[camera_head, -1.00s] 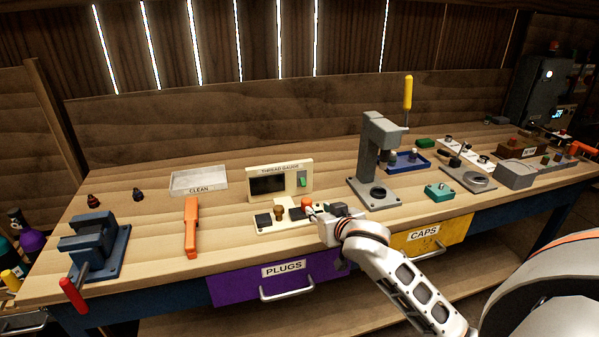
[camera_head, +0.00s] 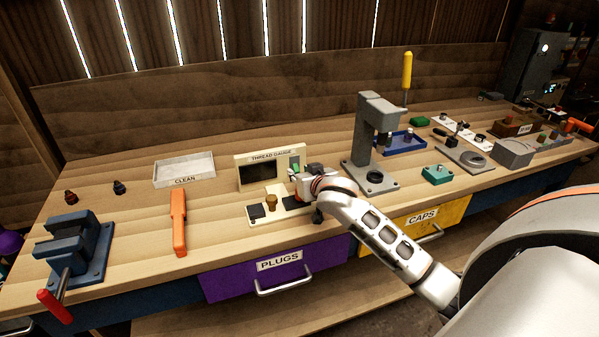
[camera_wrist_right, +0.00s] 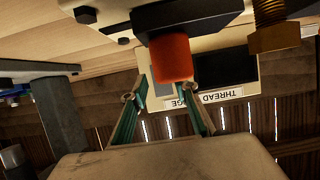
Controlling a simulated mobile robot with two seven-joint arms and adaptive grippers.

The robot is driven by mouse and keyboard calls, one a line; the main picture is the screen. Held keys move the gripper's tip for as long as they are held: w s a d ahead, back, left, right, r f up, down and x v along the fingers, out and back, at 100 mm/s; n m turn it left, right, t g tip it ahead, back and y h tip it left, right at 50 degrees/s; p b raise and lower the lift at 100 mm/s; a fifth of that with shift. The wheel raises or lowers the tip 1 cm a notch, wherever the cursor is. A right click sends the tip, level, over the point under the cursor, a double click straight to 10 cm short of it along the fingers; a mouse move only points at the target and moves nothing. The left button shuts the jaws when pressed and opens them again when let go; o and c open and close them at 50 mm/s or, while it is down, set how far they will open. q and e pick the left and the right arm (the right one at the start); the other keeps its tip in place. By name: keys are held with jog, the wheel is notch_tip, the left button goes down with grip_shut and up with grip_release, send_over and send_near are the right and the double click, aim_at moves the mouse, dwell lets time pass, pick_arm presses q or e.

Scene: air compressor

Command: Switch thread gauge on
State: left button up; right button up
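The thread gauge (camera_head: 243,160) is a cream box with a dark screen and a labelled top, standing on the bench; its base carries dark pads and a brass plug (camera_head: 271,201). My right gripper (camera_head: 302,172) is right at this switch; contact cannot be told. In the wrist view, which is upside down, its teal fingers (camera_wrist_right: 162,84) are apart and point at the gauge face (camera_wrist_right: 228,88). My left gripper is out of view.
A grey press (camera_head: 361,140) stands right of the gauge. A clean tray (camera_head: 184,181), an orange tool (camera_head: 178,225) and a blue vise (camera_head: 75,250) are to the left. The purple plugs drawer (camera_head: 240,282) is below.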

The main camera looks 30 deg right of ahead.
jog(key=shift+w+d+f, duration=0.1)
jog(key=shift+w+f, duration=0.05)
jog(key=shift+w, duration=0.25)
grip_shut()
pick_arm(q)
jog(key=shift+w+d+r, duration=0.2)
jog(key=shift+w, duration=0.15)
